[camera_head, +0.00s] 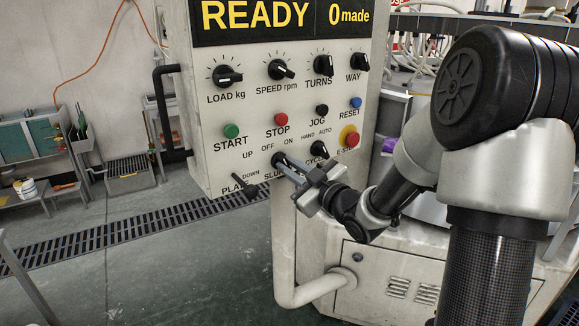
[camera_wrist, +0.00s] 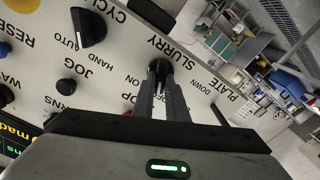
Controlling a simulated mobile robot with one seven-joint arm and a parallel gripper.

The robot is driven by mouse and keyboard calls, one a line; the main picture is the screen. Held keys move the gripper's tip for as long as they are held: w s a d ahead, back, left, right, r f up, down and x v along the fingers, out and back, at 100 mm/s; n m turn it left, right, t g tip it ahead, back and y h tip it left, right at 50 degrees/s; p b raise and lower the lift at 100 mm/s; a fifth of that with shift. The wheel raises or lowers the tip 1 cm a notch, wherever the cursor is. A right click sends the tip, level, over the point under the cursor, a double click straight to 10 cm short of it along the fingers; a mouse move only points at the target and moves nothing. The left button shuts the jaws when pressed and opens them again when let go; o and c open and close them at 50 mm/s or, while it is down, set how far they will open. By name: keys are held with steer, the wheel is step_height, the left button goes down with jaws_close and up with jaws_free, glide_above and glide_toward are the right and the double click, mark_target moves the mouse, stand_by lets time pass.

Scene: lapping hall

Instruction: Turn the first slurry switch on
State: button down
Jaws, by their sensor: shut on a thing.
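The slurry switch (camera_wrist: 158,66) is a black knob on the white control panel (camera_head: 210,110), below the OFF and ON labels. In the head view the switch (camera_head: 277,160) is partly covered by my fingers. My gripper (camera_head: 284,163) reaches it from the right, and its two grey fingers are closed around the knob. In the wrist view my gripper (camera_wrist: 160,76) has its fingertips at the knob, beside the SLURRY label. The fingers hide much of the knob, so I cannot tell which way it points.
The black plate lever (camera_head: 243,184) is close at the lower left. The cycle knob (camera_head: 318,149) and red E-stop (camera_head: 351,140) are close at the right. The stop button (camera_head: 281,120) is just above.

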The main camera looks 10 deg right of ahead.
steer(key=m+p, duration=0.2)
steer(key=m, duration=0.3)
steer(key=shift+d+r+m, duration=0.1)
steer(key=shift+d+m, duration=0.05)
steer(key=shift+m, duration=0.25)
steer(key=m+p, duration=0.2)
steer(key=m, duration=0.3)
steer(key=shift+w+d+p, duration=0.1)
steer(key=shift+p, duration=0.3)
steer(key=shift+f, duration=0.2)
steer(key=c, duration=1.8)
jaws_free()
steer(key=shift+o, duration=0.2)
steer(key=p+v, duration=0.4)
steer(key=v, duration=1.3)
steer(key=shift+s+p, duration=0.25)
steer(key=shift+p, duration=0.1)
